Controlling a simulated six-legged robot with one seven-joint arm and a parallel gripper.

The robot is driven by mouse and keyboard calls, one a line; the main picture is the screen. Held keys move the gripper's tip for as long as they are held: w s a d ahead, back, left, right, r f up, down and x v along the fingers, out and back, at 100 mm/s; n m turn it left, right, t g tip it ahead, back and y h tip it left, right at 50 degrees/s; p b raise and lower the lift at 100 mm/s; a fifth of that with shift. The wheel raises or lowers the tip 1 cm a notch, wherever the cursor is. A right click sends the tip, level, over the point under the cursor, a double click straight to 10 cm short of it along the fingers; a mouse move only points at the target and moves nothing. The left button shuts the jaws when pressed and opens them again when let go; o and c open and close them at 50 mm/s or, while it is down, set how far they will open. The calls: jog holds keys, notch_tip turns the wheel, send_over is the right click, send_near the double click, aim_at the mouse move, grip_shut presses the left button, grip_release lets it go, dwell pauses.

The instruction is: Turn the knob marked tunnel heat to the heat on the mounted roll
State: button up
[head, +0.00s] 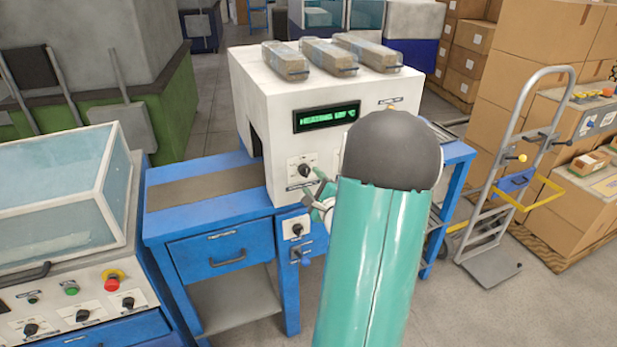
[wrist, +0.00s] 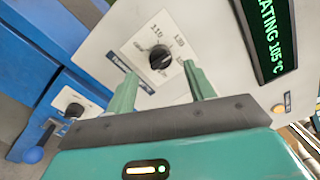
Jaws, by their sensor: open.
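A black knob (wrist: 160,61) sits on a white dial plate on the front of the white tunnel machine (head: 262,100); it also shows in the head view (head: 306,171). In the head view my gripper (head: 321,196) is just below right of the knob, partly behind my arm. A green display (wrist: 274,40) reads HEATING 105 °C. I cannot make out a mounted roll.
A second knob (head: 297,229) is on a lower plate, above a blue lever. Wrapped packs (head: 329,56) lie on the machine. A blue table (head: 215,205) stands at left, with a control panel (head: 80,308) nearer. A hand truck (head: 505,180) and boxes are at right.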

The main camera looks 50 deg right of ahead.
jog(key=v, duration=0.9)
jog(key=w+a+r+n+g+y, duration=0.25)
jog(key=w+a+n, duration=0.25)
jog(key=a+n, duration=0.25)
jog(key=w+a+r+n+g+y, duration=0.1)
jog(key=w+a+r+n+g, duration=0.1)
jog(key=w+a+r+n, duration=0.5)
jog(key=s+a+n+g+y, duration=0.1)
jog(key=s+a+n, duration=0.3)
jog(key=a, duration=0.5)
jog(key=s+a+n+g+y, duration=0.2)
jog(key=s+a+n, duration=0.3)
jog(key=a, duration=0.4)
jog(key=s+a+n+g+y, duration=0.2)
jog(key=s+a+n, duration=0.3)
jog(key=a, duration=0.4)
jog(key=shift+r+n+y, duration=0.2)
jog(key=shift+n+y, duration=0.15)
jog(key=c, duration=0.4)
jog(key=shift+d, duration=0.1)
jog(key=shift+d, duration=0.1)
